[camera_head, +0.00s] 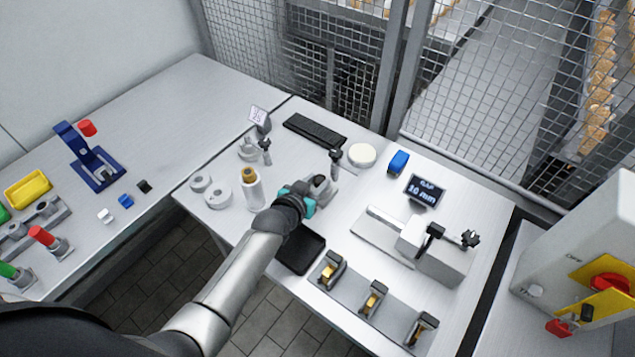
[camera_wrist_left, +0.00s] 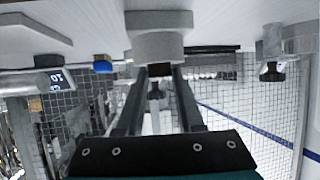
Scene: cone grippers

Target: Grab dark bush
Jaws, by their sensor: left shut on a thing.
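My left gripper (camera_head: 309,194) reaches in from the lower left over the middle table, beside a grey fixture (camera_head: 325,187). In the left wrist view my left gripper (camera_wrist_left: 159,74) has its two fingers close together at the tips, shut on a small dark piece (camera_wrist_left: 160,69) that appears to be the dark bush. The piece is right against the round grey fixture, which also shows in the wrist view (camera_wrist_left: 160,45); I cannot tell whether they touch. In the head view the gripper hides the piece. My right gripper is not in view.
A bottle with an orange-brown cap (camera_head: 252,190) and pale rings (camera_head: 217,194) stand left of the gripper. A black pad (camera_head: 300,250) lies just in front. A white disc (camera_head: 362,154), a keyboard (camera_head: 315,130) and a gauge block (camera_head: 432,250) stand around it.

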